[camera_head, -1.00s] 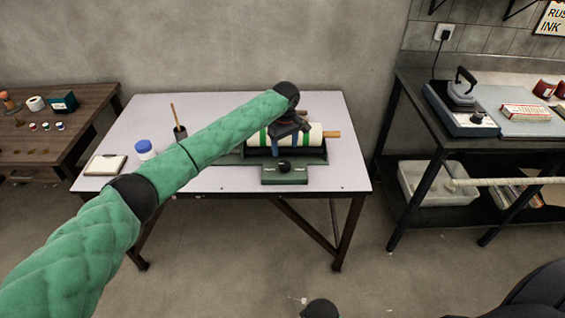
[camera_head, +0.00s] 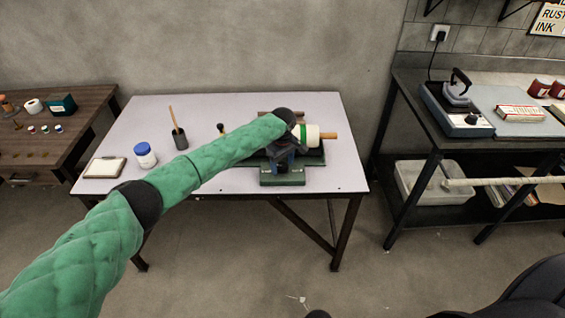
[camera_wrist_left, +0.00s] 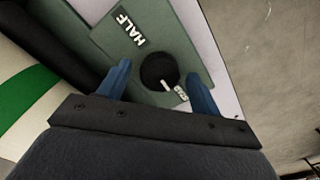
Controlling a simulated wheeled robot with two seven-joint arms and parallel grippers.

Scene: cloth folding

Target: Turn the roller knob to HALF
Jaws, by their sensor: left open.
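The black round knob (camera_wrist_left: 158,70) sits on a green panel in the left wrist view. Its white pointer mark is turned toward a small white label (camera_wrist_left: 181,93), too small and partly covered to read. The white HALF label (camera_wrist_left: 130,30) is on the panel on the knob's other side. My left gripper (camera_wrist_left: 156,74) is open, its blue fingers on either side of the knob; I cannot tell whether they touch it. In the head view my left gripper (camera_head: 281,163) is over the green roller device's front panel (camera_head: 283,180) and hides the knob. My right gripper is not in view.
The cream roller with green bands (camera_head: 308,134) lies just behind the panel on the white table (camera_head: 230,110). A blue-lidded jar (camera_head: 145,156), brush cup (camera_head: 179,138) and notepad (camera_head: 105,167) stand at the left. A dark bench (camera_head: 440,140) stands right.

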